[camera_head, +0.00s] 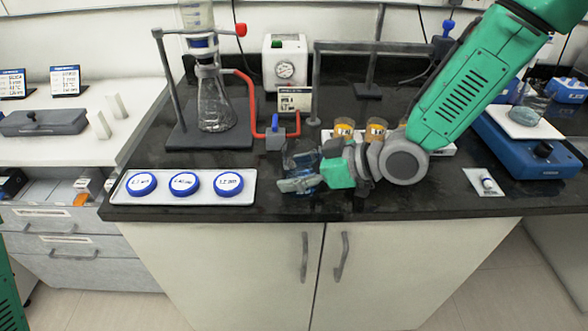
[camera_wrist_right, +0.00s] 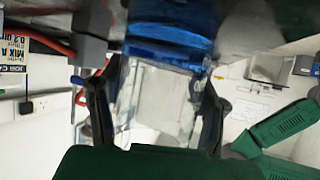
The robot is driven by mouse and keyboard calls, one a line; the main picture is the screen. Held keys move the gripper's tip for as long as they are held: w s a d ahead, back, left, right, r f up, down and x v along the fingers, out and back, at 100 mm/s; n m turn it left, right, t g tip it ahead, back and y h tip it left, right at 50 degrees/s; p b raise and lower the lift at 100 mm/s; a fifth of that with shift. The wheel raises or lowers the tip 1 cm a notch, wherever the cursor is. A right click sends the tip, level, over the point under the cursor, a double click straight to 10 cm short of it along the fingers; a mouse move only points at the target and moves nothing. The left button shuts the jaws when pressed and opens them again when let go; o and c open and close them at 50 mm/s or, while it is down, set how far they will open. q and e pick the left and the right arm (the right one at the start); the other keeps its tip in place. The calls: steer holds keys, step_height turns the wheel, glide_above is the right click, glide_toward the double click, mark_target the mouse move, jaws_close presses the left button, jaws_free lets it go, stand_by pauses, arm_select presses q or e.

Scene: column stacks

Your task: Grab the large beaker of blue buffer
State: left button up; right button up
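The large clear beaker with blue liquid (camera_wrist_right: 170,48) fills the middle of the right wrist view, between the two dark fingers of my right gripper (camera_wrist_right: 160,110). The fingers lie close along both sides of the glass; whether both press on it I cannot tell. In the head view the right gripper (camera_head: 312,172) is low over the counter's front part, around the beaker, and hides much of it. Only bits of blue and clear glass show there. My left gripper is not in view; only a piece of green left arm shows at the lower left edge.
A white tray (camera_head: 118,196) with blue-rimmed, labelled round lids lies left of the gripper. A flask (camera_head: 215,108) on a stand with red tubing is behind it. Amber-banded jars (camera_head: 376,129) stand close behind my right wrist. A blue balance (camera_head: 530,150) is at the right.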

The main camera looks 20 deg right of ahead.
mark_target(287, 151)
steer(key=shift+s+d+f, duration=0.1)
steer(key=shift+d+f, duration=0.05)
steer(key=shift+d, duration=0.7)
steer(key=shift+c, duration=0.4)
steer(key=shift+a+r, duration=0.25)
steer(key=shift+a, duration=0.4)
steer(key=shift+a+r, duration=0.15)
steer(key=shift+r, duration=0.45)
steer(key=r, duration=0.2)
steer(key=d+r+p, duration=0.1)
steer(key=r, duration=0.1)
steer(key=shift+d+r, duration=0.1)
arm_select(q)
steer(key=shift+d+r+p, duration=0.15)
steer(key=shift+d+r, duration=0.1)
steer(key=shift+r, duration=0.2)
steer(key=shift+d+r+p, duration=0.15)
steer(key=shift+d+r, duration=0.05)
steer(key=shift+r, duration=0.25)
arm_select(e)
steer(key=r, duration=0.4)
steer(key=shift+a+r, duration=0.1)
steer(key=shift+a, duration=0.1)
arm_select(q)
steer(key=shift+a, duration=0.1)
arm_select(e)
steer(key=shift+a, duration=0.15)
